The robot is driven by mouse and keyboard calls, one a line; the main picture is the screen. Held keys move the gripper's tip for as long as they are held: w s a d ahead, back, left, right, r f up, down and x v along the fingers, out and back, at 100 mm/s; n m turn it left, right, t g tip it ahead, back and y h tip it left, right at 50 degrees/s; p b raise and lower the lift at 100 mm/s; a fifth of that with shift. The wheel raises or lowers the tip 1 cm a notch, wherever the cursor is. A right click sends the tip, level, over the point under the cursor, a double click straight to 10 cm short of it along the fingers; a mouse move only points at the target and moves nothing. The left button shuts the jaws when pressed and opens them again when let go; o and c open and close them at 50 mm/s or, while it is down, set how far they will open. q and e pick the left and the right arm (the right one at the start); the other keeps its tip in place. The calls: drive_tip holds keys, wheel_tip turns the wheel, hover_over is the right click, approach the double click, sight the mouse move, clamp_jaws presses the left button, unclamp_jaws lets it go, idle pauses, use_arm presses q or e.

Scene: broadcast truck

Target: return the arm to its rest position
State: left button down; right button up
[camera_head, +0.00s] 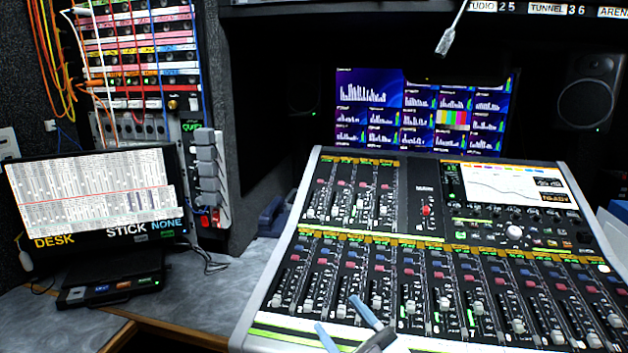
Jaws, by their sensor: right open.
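My right gripper (335,311) comes in at the bottom of the head view, in front of the lower fader bank of the mixing console (250,325). Its two blue-grey fingers are spread apart with nothing between them. The faders show past and between the fingers. I cannot tell how high the gripper is above the console. Most of the right arm is out of the picture. My left gripper is not in view.
A monitor (90,200) stands on the grey desk (215,290) at left, with a black box (110,288) before it. A patch rack (140,60) with cables is behind. A multiview screen (420,110), speaker (586,92) and hanging grey connector (447,40) are at the back.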

drive_tip(key=s+d+f+m+h+b, duration=0.65)
drive_tip(key=s+f+m, duration=0.5)
drive_tip(key=f, duration=0.25)
use_arm(q)
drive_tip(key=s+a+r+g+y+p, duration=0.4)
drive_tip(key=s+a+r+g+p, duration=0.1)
drive_tip(key=p, duration=3.4)
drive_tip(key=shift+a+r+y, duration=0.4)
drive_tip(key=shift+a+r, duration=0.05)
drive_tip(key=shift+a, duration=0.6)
use_arm(e)
drive_tip(key=s+d+r+g+h, duration=0.5)
drive_tip(key=d+g+h, duration=0.1)
drive_tip(key=d, duration=0.3)
drive_tip(key=shift+r+g+h, duration=0.3)
drive_tip(key=shift+r+h, duration=0.1)
drive_tip(key=shift+h, duration=0.05)
